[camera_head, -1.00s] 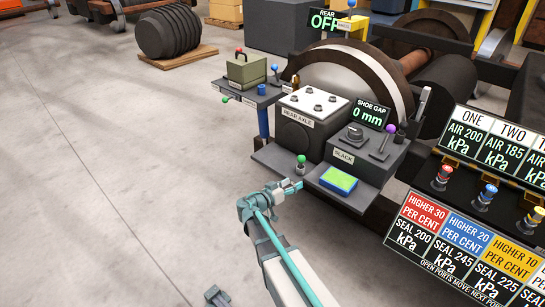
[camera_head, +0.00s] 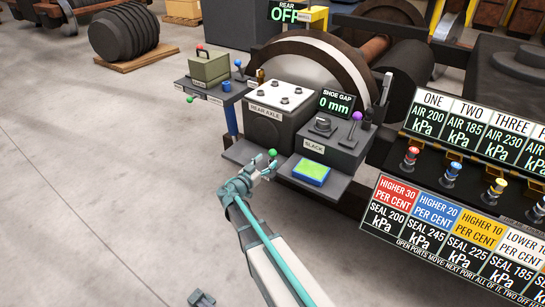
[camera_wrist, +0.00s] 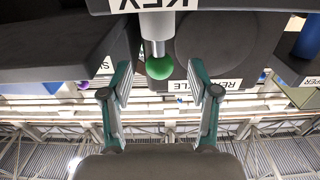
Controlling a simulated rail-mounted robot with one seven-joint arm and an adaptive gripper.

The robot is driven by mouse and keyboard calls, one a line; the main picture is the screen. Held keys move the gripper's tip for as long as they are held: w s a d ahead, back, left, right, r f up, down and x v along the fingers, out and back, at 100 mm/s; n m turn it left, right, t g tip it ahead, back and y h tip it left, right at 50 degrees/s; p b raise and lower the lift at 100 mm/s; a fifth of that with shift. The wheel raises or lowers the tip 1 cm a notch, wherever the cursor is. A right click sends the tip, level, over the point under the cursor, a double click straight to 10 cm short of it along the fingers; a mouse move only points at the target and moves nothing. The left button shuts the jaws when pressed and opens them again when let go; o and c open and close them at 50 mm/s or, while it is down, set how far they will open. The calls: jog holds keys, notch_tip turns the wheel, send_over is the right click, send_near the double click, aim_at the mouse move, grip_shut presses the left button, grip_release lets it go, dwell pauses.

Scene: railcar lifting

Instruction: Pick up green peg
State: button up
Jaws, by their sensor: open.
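The green peg (camera_head: 272,153) has a round green head and stands on the low shelf in front of the rear axle box. In the wrist view its green ball (camera_wrist: 159,68) shows on a metal shaft, with a grey cylinder and a label reading KEY at the other end. My gripper (camera_head: 267,168) is open and empty, right by the peg. In the wrist view its two fingers (camera_wrist: 161,82) stand apart on either side of the ball, which sits near the fingertips. I see no contact.
The rear axle box (camera_head: 282,110) stands behind the peg. The slack box (camera_head: 335,145) and a green-screened pad (camera_head: 311,173) are to the right. A side shelf (camera_head: 215,90) at left holds a green box and small knobs. The labelled pressure board (camera_head: 455,235) is at right.

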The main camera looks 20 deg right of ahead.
aim_at(272, 156)
jog(key=x, duration=0.5)
jog(key=shift+f, duration=0.2)
grip_shut()
jog(key=shift+r, duration=0.15)
